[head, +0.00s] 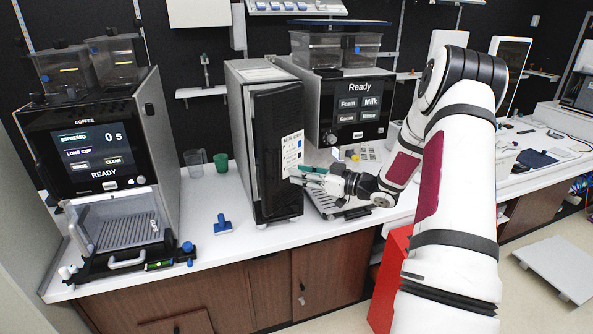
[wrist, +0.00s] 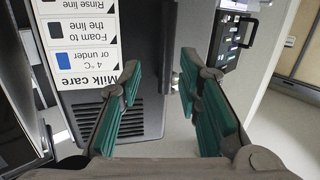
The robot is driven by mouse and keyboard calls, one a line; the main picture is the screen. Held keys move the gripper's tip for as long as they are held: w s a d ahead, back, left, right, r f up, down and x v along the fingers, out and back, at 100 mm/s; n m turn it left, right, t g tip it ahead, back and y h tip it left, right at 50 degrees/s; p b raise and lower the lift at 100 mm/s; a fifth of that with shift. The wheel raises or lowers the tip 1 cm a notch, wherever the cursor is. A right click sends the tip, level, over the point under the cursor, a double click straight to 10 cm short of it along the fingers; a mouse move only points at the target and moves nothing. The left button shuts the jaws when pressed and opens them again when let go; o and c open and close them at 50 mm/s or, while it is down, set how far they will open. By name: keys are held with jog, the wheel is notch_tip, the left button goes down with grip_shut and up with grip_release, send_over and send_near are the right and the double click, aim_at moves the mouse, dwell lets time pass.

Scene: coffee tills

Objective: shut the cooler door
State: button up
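The cooler (head: 241,150) is a tall, narrow grey box on the counter between two coffee machines. Its dark door (head: 271,150) faces forward and carries a white "Milk care" label (head: 292,153). I cannot tell whether the door stands ajar. My gripper (head: 303,174), with green finger pads, is in front of the door's right part, by the label's lower end. In the wrist view, my gripper (wrist: 158,86) is open with nothing between its fingers. Contact with the door is not clear.
A coffee machine (head: 90,150) stands to the left and another (head: 345,105) to the right, behind my arm. A blue tamper-like object (head: 222,226), a green cup (head: 221,163) and a clear jug (head: 196,163) are on the white counter left of the cooler.

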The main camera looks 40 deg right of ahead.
jog(key=w+a+y+b, duration=0.1)
jog(key=w+a+b, duration=0.2)
jog(key=w, duration=0.3)
jog(key=shift+w+a+f+b, duration=0.15)
jog(key=shift+a+f+b, duration=0.2)
jog(key=shift+b, duration=0.35)
jog(key=shift+r, duration=0.25)
grip_shut()
